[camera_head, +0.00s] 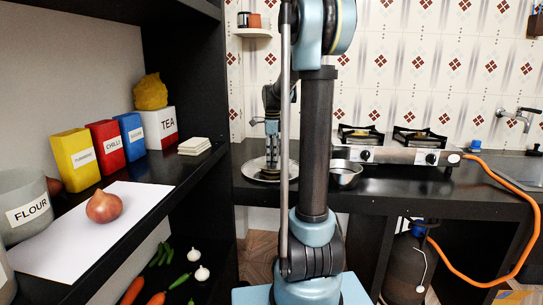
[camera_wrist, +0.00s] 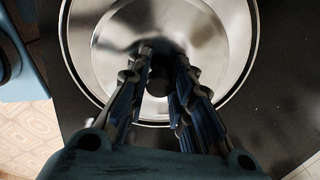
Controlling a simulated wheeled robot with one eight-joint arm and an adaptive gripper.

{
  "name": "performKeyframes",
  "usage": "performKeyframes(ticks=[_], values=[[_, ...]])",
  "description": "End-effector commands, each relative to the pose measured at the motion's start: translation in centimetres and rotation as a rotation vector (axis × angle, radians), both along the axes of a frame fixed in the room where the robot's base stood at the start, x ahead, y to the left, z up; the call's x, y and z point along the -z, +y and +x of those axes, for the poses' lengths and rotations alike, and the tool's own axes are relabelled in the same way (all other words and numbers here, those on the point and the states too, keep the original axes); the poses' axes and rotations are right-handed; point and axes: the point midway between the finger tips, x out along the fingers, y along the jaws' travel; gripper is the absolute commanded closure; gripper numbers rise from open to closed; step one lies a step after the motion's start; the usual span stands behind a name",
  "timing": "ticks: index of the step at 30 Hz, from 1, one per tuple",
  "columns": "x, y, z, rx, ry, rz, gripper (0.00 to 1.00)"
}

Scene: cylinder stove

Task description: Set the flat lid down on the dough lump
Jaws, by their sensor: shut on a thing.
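My gripper (camera_head: 271,150) points down over a round metal plate (camera_head: 250,174) on the dark counter. In the wrist view its two fingers (camera_wrist: 159,82) are closed around a small dark knob at the middle of a shiny flat disc, which looks like the flat lid (camera_wrist: 208,38). The lid lies over the wider metal plate (camera_wrist: 244,45), whose rim shows all round its far side. I cannot tell the gap between them. No dough lump shows on the plate; anything under the lid is hidden. A rough yellow lump (camera_head: 150,92) sits on the white TEA box (camera_head: 158,127).
A metal bowl (camera_head: 345,176) stands right of the plate, beside the gas stove (camera_head: 400,152). An orange hose (camera_head: 510,190) runs down at the right. The left shelf holds spice boxes (camera_head: 74,160), an onion (camera_head: 104,207) and a flour jar (camera_head: 22,205).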

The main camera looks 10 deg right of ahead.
Motion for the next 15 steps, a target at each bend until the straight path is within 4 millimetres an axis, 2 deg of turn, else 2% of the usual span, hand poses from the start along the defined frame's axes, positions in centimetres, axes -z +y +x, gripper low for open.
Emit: performKeyframes(ticks=[15], values=[[0.49,0.02,0.01,0.0,0.0,0.0,1.0]])
